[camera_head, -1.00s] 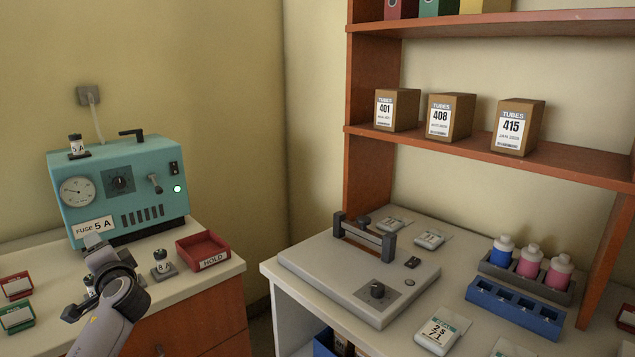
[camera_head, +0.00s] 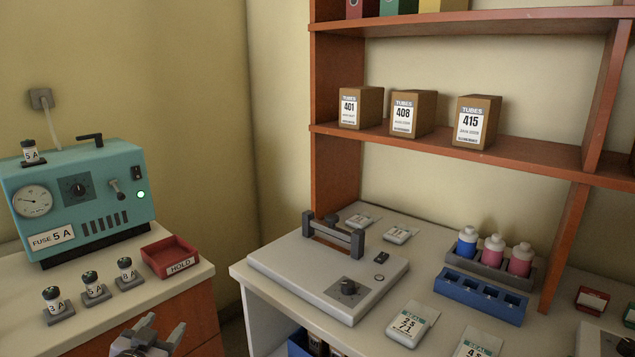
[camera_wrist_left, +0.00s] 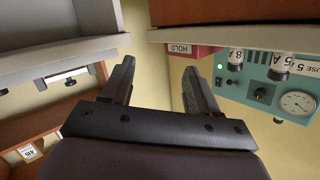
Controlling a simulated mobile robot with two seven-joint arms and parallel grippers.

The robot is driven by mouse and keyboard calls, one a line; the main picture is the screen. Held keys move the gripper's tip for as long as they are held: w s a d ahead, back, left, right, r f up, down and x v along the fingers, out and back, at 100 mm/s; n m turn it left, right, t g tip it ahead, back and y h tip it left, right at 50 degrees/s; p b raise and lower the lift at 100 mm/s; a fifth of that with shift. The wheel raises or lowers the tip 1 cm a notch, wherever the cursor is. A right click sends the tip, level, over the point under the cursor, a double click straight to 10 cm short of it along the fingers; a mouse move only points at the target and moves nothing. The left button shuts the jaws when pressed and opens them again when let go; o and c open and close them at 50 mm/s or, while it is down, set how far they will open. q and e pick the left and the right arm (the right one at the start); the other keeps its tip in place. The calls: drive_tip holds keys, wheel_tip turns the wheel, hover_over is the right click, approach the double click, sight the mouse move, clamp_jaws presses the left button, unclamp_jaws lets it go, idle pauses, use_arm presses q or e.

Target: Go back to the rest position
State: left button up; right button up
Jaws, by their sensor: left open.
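My left gripper (camera_head: 148,338) shows at the bottom edge of the head view, in front of the left cabinet and below the row of fuses. In the left wrist view its two fingers (camera_wrist_left: 158,82) stand wide apart with nothing between them. The wrist picture is upside down, with the teal device and the cabinets ahead of the fingers. The gripper touches nothing that I can see. My right gripper is in neither view.
The teal device (camera_head: 85,195), several small fuses and a red HOLD tray (camera_head: 170,257) stand on the left cabinet. A grey sealer-like machine (camera_head: 330,268), a blue rack (camera_head: 480,296) and bottles (camera_head: 494,250) stand on the right bench. A gap separates cabinet and bench.

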use_arm(q)
drive_tip(key=s+d+f+g, duration=0.1)
drive_tip(key=s+d+f, duration=0.2)
drive_tip(key=s, duration=0.7)
drive_tip(key=s+d+f+g+h, duration=0.1)
drive_tip(key=s+d+f+g, duration=0.1)
drive_tip(key=s+d+f, duration=0.2)
drive_tip(key=s+d+f+n+g+h, duration=0.1)
drive_tip(key=s+d+f, duration=0.3)
drive_tip(key=s+f, duration=0.5)
drive_tip(key=s+g, duration=0.1)
drive_tip(key=s, duration=0.6)
idle(0.5)
